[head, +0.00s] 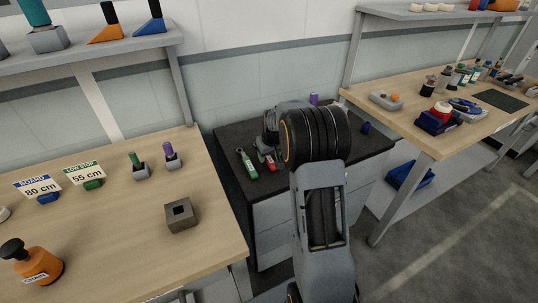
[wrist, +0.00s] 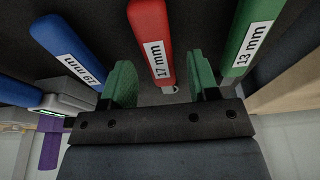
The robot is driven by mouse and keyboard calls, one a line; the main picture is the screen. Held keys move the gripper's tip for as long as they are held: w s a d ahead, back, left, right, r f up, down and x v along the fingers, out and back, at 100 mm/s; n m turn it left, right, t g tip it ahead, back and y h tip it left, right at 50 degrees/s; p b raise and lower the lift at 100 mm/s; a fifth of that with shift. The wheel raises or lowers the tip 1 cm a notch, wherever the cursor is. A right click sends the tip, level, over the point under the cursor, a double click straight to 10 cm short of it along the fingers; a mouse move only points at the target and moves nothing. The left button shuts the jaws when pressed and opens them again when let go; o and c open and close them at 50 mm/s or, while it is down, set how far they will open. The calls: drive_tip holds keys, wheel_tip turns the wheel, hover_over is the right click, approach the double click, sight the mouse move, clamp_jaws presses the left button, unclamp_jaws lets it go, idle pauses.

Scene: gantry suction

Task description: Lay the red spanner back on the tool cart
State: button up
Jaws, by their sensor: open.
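The red spanner (wrist: 150,40), labelled 17 mm, shows in the wrist view with its holed end between the two green finger pads of my gripper (wrist: 162,84). My gripper is open, with a gap on both sides of the spanner. In the head view a small part of the red spanner (head: 270,164) shows on the dark top of the tool cart (head: 232,137). It appears to lie on that top. My arm hides much of the cart top there.
A green spanner (wrist: 248,38), labelled 13 mm, lies to the right and a blue one (wrist: 68,45) to the left. A purple item (head: 314,99) stands at the cart's back. Wooden benches (head: 130,235) and (head: 405,130) flank the cart.

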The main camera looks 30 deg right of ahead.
drive_tip(key=v, duration=1.2)
drive_tip(key=s+a, duration=0.7)
drive_tip(key=s, duration=0.4)
drive_tip(key=s+a+f, duration=0.1)
drive_tip(key=s+a, duration=0.6)
drive_tip(key=s, duration=0.5)
drive_tip(key=shift+t, duration=0.3)
wheel_tip(320, 180, up, 5)
drive_tip(key=p, duration=0.5)
drive_tip(key=shift+r, duration=0.1)
